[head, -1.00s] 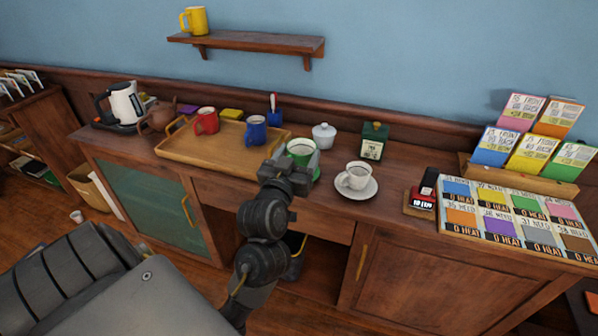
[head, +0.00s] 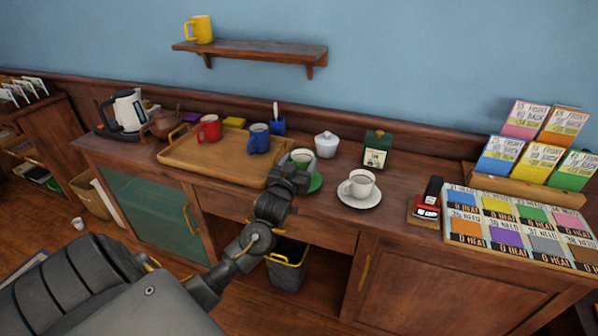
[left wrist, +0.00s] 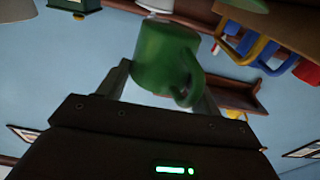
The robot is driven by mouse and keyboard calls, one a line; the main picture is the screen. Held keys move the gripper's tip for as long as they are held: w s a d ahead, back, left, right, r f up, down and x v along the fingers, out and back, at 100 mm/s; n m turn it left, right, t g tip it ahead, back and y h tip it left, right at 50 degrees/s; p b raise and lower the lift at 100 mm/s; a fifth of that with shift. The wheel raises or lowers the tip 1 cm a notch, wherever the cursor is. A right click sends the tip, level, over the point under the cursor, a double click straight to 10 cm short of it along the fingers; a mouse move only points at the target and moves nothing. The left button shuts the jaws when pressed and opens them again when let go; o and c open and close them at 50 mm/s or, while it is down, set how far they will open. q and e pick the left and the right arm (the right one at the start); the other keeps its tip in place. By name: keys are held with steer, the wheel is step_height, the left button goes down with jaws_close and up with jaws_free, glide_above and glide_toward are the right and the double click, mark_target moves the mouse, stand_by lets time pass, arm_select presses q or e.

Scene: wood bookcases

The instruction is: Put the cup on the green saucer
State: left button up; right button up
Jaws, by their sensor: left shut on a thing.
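The green cup (head: 303,157) is between the fingers of my left gripper (head: 291,172), which is shut on it. The left wrist view shows the cup (left wrist: 166,60) close up, with its handle to the right. The green saucer (head: 316,183) lies on the counter, partly hidden behind my gripper and the cup. The cup is at or just above the saucer's far-left side in the head view; I cannot tell whether they touch. My right gripper is not in view.
A white cup on a white saucer (head: 358,200) stands close to the right. A lidded white bowl (head: 326,146) and a green box (head: 377,150) stand behind. The wooden tray (head: 190,161) with red and blue mugs is just left.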

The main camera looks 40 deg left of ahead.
arm_select(q)
step_height(320, 180, down, 2)
steer(key=shift+f, duration=0.5)
steer(key=shift+f, duration=0.15)
steer(key=o, duration=1.1)
steer(key=shift+c, duration=0.2)
